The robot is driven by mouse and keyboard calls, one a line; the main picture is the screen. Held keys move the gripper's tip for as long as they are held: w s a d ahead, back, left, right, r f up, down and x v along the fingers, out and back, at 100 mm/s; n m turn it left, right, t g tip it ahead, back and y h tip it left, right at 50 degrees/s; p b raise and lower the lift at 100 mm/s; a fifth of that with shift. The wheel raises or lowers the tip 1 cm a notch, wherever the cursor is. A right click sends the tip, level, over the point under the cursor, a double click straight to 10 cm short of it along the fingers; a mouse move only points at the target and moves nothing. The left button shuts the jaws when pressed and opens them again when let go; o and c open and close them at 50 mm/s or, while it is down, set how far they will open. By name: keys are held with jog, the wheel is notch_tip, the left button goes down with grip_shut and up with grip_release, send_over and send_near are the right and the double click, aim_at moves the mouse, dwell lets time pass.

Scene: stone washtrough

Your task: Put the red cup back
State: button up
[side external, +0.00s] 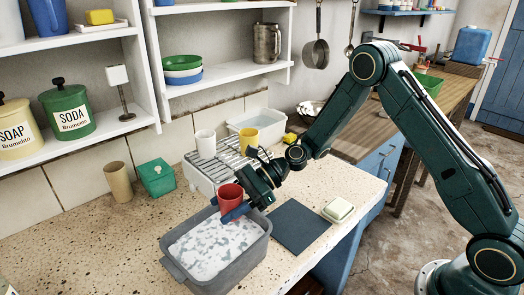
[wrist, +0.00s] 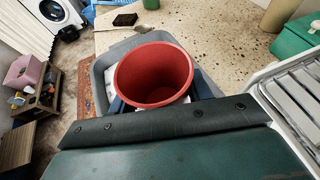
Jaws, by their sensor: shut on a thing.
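The red cup (side external: 231,192) is upright with its open mouth up, held over the back part of a grey basin (side external: 264,240) of foamy water. My gripper (side external: 238,210) is shut on the cup, with blue fingers at its sides. In the wrist view the cup (wrist: 153,75) shows its empty-looking inside, and the blue fingers (wrist: 160,103) show only partly behind it. A white cup (side external: 205,143) and a yellow cup (side external: 249,141) stand on a ribbed white drying rack (side external: 200,176) behind the gripper.
A dark mat (side external: 300,226) and a soap dish (side external: 338,211) lie right of the basin. A green box (side external: 157,177) and a tan tumbler (side external: 119,181) stand at the back left. A white tub (side external: 262,121) sits behind the rack. Shelves hang above the counter.

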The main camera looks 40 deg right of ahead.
jog(key=d+r+m+t+h, duration=0.3)
jog(key=d+m, duration=0.1)
jog(key=d, duration=0.7)
jog(key=d+r+m+t+h, duration=0.2)
jog(key=d+r+m+t, duration=0.1)
jog(key=d, duration=0.8)
jog(key=d+r+m+t+h, duration=0.3)
jog(key=d+m, duration=0.1)
jog(key=d, duration=0.6)
send_over(306, 191)
jog(key=shift+n, duration=0.3)
notch_tip(306, 191, down, 17)
jog(key=shift+s+r, duration=0.1)
jog(key=shift+f, duration=1.9)
jog(key=shift+f, duration=0.1)
jog(key=o, duration=1.2)
jog(key=shift+c, duration=0.2)
